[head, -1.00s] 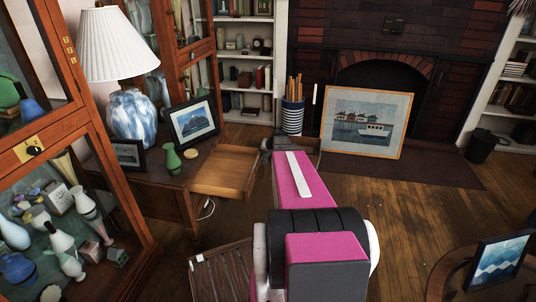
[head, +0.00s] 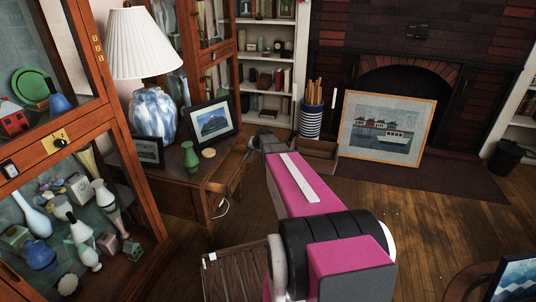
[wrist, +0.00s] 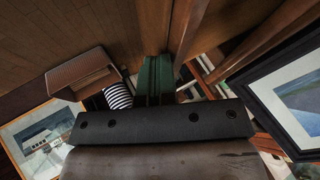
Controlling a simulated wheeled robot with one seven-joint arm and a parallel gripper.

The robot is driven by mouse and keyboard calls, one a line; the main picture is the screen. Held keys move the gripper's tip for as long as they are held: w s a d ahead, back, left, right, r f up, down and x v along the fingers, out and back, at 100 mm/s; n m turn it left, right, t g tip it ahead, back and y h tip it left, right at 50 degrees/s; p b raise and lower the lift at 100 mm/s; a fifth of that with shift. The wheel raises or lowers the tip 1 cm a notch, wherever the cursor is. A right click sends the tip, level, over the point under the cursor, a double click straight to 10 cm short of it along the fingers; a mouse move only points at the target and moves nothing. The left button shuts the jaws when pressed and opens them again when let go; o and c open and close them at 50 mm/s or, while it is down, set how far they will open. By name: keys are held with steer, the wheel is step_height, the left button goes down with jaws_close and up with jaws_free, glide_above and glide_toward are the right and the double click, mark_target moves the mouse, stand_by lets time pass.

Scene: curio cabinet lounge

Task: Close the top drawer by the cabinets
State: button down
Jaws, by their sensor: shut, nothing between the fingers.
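The wooden side table (head: 165,190) stands between the glass cabinet and the bookshelf. Its top drawer (head: 229,172) faces right and sticks out only a little, with a narrow strip of its inside showing. My gripper (head: 256,143) is at the right of the drawer front, at the far end of my pink arm. In the wrist view my gripper (wrist: 157,82) shows its green fingers together and empty, close beside brown wooden panels (wrist: 185,28). Whether the fingers touch the drawer front cannot be told.
A lamp (head: 152,115), a green vase (head: 190,160) and framed pictures (head: 212,122) stand on the table. A striped holder (head: 310,122), an open box (head: 318,158) and a boat picture (head: 388,128) stand beyond my arm. A slatted wooden piece (head: 235,275) is low in front.

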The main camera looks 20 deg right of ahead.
glide_above(240, 159)
steer(key=shift+d, duration=0.1)
stand_by(0.5)
